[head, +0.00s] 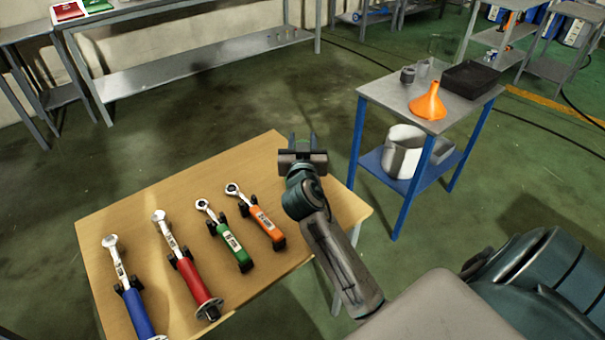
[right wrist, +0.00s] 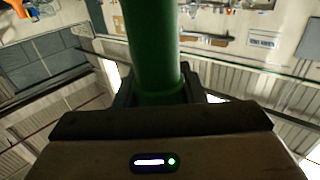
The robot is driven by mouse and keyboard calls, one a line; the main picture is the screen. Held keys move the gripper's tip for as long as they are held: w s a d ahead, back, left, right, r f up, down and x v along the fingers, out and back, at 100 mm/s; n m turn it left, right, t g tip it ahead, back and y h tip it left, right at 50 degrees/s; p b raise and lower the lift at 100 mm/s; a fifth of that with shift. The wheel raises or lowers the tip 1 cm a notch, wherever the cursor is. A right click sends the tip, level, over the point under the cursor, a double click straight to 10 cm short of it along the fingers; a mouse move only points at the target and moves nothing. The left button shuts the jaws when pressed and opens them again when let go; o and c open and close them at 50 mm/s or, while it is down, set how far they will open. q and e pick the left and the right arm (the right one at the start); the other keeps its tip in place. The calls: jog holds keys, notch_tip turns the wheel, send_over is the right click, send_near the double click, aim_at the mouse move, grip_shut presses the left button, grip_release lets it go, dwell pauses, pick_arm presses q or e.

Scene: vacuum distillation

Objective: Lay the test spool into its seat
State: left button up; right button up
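My right gripper (head: 303,145) is above the far right edge of the wooden table in the head view. In the right wrist view a thick green cylinder (right wrist: 153,45) runs from between its two fingers to the top of the picture. The fingers lie close along both sides of the cylinder and look shut on it. I cannot tell for sure that this is the test spool. In the head view the cylinder does not show clearly at the fingers. No seat for the spool can be made out. My left gripper is not in view.
On the wooden table (head: 130,205) lie wrenches with blue (head: 137,312), red (head: 194,279), green (head: 232,245) and orange (head: 266,225) handles. A blue-legged cart (head: 378,90) to the right carries an orange funnel (head: 428,103) and a black tray (head: 470,76). Open floor lies between.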

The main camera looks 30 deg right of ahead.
grip_shut()
jog(key=shift+r, duration=0.2)
